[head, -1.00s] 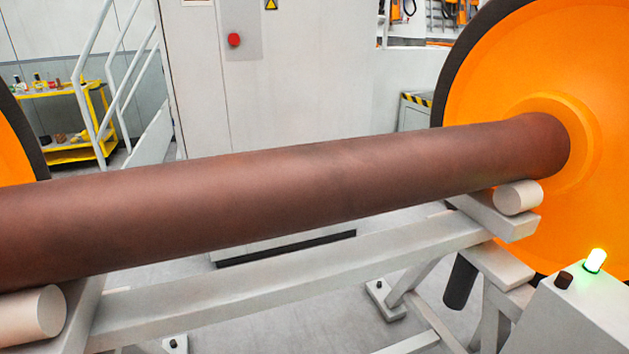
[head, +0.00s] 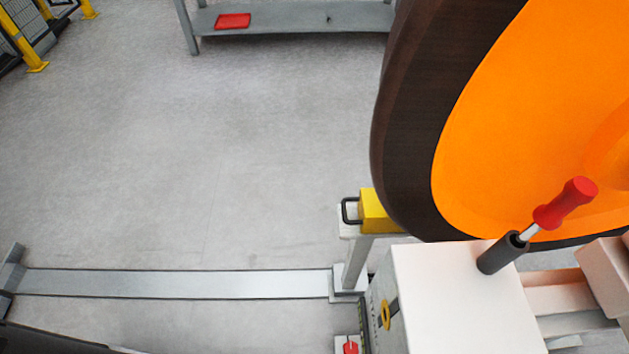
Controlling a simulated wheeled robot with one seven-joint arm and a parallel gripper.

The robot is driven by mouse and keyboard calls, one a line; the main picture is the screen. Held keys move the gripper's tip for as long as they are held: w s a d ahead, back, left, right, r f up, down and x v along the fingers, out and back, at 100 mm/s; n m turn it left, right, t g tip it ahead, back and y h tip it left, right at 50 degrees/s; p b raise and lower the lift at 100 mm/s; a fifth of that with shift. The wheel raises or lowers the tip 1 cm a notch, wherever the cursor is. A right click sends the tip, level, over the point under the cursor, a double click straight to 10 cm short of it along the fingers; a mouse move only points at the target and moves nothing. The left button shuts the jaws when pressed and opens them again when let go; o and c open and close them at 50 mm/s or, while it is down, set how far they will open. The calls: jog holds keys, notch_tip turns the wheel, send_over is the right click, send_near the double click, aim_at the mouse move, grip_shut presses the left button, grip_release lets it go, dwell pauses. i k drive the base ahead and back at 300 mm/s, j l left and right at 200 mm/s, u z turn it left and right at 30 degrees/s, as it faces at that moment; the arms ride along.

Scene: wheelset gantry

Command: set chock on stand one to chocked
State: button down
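A yellow chock (head: 377,211) with a black loop handle (head: 349,211) sits on a narrow grey post (head: 355,262) in the head view. It is at the lower left edge of the large wheel (head: 405,110), which has a dark rim and an orange face. The chock appears to be against or very close to the rim; I cannot tell if they touch. The pale box in front hides part of the post and wheel bottom. My gripper is not in view.
The pale box (head: 450,295) carries a red-handled lever (head: 566,204), tilted right, and a yellow ring (head: 385,315) on its side. A flat metal rail (head: 180,283) runs along the floor to the left. A grey shelf (head: 290,18) holds a red tray (head: 233,21). The floor between is clear.

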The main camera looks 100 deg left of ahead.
aim_at(372, 218)
jog(key=u, duration=1.8)
jog(key=j+u, duration=0.25)
jog(key=j, duration=0.5)
